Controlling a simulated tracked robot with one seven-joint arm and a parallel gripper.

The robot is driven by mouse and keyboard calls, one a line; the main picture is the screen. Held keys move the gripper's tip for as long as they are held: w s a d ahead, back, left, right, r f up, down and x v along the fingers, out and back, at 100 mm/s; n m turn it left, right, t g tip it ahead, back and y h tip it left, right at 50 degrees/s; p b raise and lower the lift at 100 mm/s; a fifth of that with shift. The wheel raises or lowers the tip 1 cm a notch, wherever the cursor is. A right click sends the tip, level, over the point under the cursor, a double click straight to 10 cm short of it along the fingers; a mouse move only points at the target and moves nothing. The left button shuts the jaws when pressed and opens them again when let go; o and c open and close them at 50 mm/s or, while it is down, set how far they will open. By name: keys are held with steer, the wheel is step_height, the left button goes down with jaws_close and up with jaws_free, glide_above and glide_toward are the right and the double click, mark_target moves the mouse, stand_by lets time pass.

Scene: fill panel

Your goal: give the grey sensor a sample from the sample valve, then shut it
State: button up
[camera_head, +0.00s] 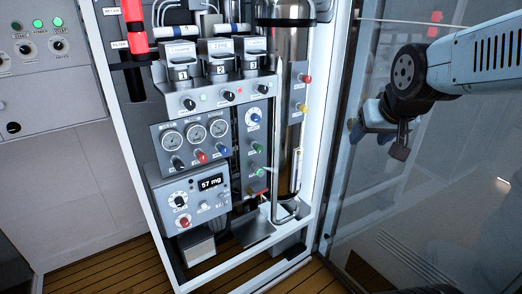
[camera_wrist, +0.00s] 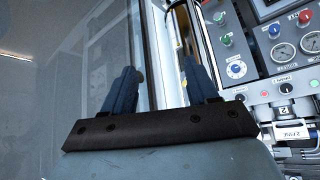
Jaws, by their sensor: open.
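The panel in the head view carries a grey box (camera_head: 190,196) with a display reading 57 mg, and several grey units numbered 1, 2 and 3 (camera_head: 220,62) above. I cannot tell which part is the grey sensor. Small knobs and a dial run down the panel's right side, among them a green knob (camera_head: 259,148); the sample valve's label is not readable. My gripper (camera_head: 382,125) is right of the panel, apart from it, in front of the glass. In the wrist view my gripper (camera_wrist: 160,78) is open, with nothing between its fingers.
Three gauges (camera_head: 195,135) are mid-panel. A glass pane (camera_head: 440,200) fills the right. A small tray (camera_head: 252,228) lies at the panel's foot.

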steer(key=w+a+f+t, duration=0.1)
steer(key=w+f, duration=0.1)
steer(key=w, duration=0.5)
steer(key=w+a+f+t, duration=0.1)
steer(key=w+f+t, duration=0.15)
steer(key=w, duration=0.35)
steer(key=n+t+y, duration=0.4)
steer(key=t+y, duration=0.1)
steer(key=y, duration=0.4)
glide_toward(261, 150)
steer(key=shift+g, duration=0.25)
steer(key=x, duration=0.9)
steer(key=shift+w+a+r, duration=0.1)
steer(key=shift+w+r, duration=0.05)
steer(key=shift+r, duration=0.15)
